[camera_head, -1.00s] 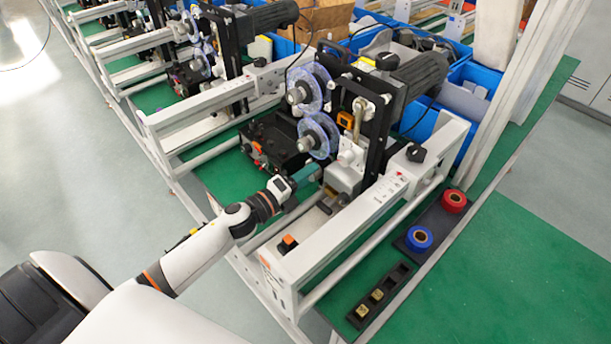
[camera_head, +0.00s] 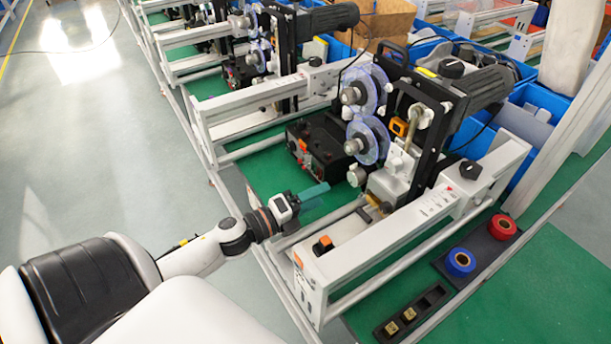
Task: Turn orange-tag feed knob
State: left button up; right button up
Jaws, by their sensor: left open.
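The black control box (camera_head: 318,147) stands on the green bench, beyond my left gripper. It carries small knobs and an orange tag (camera_head: 303,145) on its near face. I cannot clearly tell which knob belongs to the tag. An orange-framed part (camera_head: 399,127) also shows on the machine, right of the two clear discs. My right gripper is not in view.
The clear discs (camera_head: 368,140) and motor (camera_head: 483,88) stand right of the box. A white beam (camera_head: 415,222) with a black knob (camera_head: 470,170) runs along the near right. Blue (camera_head: 459,263) and red (camera_head: 502,227) rolls lie on a black tray. Floor on the left is clear.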

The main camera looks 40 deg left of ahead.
pick_arm(q)
jog(key=shift+v, duration=1.2)
dwell(0.3)
